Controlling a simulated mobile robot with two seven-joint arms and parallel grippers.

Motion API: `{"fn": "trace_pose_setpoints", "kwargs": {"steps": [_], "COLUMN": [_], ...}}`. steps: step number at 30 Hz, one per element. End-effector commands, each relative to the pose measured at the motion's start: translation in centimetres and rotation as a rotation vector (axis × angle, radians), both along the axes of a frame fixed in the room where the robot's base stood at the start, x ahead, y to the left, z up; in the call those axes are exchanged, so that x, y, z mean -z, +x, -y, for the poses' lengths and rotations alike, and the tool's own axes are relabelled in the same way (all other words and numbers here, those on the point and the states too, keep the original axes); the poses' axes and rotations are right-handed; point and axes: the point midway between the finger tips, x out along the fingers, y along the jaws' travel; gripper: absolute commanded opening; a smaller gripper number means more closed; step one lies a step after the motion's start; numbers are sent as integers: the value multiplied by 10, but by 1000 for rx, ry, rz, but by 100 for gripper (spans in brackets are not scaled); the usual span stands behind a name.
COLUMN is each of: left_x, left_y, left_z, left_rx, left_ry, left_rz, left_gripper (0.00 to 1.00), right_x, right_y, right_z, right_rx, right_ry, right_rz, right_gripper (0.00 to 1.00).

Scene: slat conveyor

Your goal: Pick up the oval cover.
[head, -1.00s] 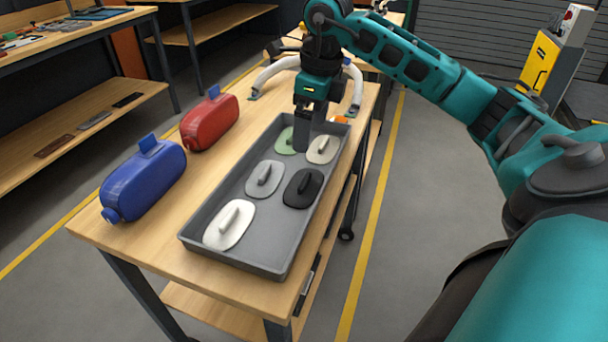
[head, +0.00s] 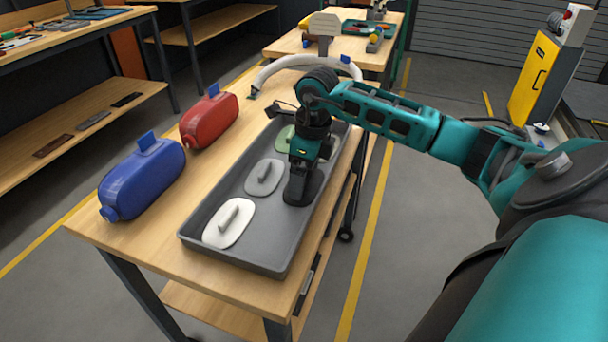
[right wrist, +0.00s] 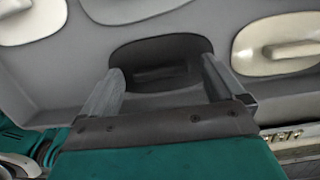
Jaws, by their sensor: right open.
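A grey tray (head: 212,208) on the wooden table holds several covers, each with a raised handle. The black cover (head: 317,186) has a rounded outline and lies under my right gripper (head: 297,194), which hides much of it in the head view. In the right wrist view the black cover (right wrist: 160,48) lies between the fingers of my right gripper (right wrist: 162,70). That gripper is open, with a finger on each side of the dark handle and nothing clasped. I cannot tell whether the fingers touch the cover. My left gripper is not in view.
Grey (head: 264,177), white (head: 229,223) and partly hidden green (head: 284,138) covers lie close by in the tray. A beige cover (right wrist: 278,46) shows in the right wrist view. Blue (head: 143,180) and red (head: 210,120) containers stand left of the tray.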

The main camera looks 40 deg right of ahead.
Motion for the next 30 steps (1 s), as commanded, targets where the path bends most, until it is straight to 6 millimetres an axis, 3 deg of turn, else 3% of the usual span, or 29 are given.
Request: {"fn": "trace_pose_setpoints", "kwargs": {"steps": [6, 24, 30], "left_x": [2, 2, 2], "left_y": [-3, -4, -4], "left_z": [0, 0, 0], "left_rx": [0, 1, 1], "left_ry": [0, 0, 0], "left_rz": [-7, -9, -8], "left_gripper": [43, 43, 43], "right_x": [0, 0, 0], "right_y": [0, 0, 0], "right_z": [0, 0, 0], "right_rx": [0, 0, 0], "right_ry": [0, 0, 0], "right_rz": [0, 0, 1], "right_gripper": [95, 37, 36]}}
